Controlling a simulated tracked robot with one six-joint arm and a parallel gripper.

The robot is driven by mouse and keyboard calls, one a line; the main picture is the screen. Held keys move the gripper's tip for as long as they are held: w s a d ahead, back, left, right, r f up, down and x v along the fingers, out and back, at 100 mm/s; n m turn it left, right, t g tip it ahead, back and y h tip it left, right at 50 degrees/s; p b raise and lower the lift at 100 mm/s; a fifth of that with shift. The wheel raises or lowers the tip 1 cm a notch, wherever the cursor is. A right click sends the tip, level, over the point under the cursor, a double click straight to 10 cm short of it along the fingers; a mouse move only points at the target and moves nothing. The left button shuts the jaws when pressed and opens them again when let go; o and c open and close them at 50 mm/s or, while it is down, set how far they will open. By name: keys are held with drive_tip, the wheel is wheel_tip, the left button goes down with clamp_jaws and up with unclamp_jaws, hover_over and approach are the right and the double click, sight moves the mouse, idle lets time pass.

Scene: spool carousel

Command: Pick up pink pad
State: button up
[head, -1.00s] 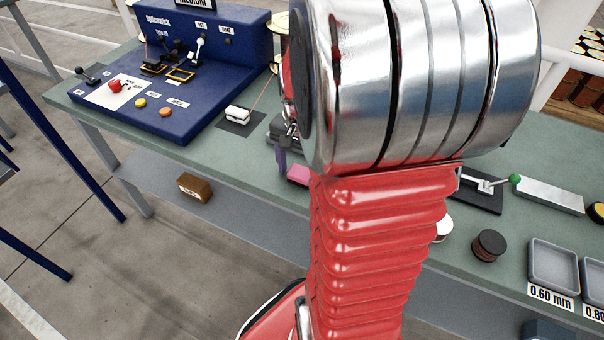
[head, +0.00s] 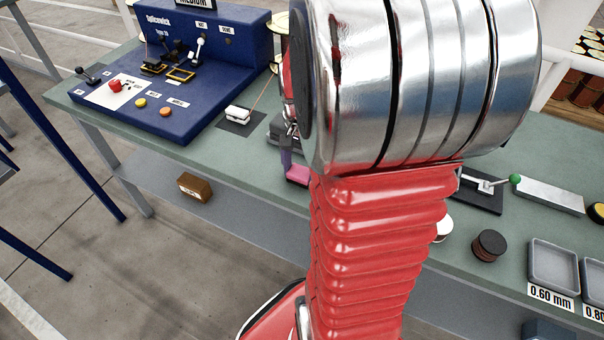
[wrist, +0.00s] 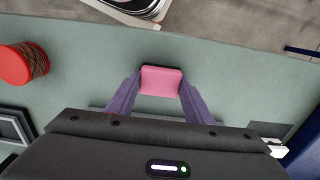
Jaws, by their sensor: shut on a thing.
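The pink pad (wrist: 160,81) is a small block between the two purple fingertips of my gripper (wrist: 159,88) in the wrist view. My gripper is shut on it, one finger against each side. In the head view the pink pad (head: 297,174) shows near the front edge of the green bench, partly hidden behind my red arm. One purple finger (head: 286,160) shows just above it there. I cannot tell whether the pad touches the bench top.
A blue machine (head: 190,75) stands on the bench at the left, with a white block (head: 238,113) beside it. A dark spool (head: 488,245) and grey trays (head: 553,264) are at the right. A red spool (wrist: 24,64) lies left of my gripper.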

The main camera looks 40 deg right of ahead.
sight(301, 171)
wheel_tip(301, 171, up, 10)
drive_tip(key=shift+r, duration=0.1)
idle(0.7)
idle(0.3)
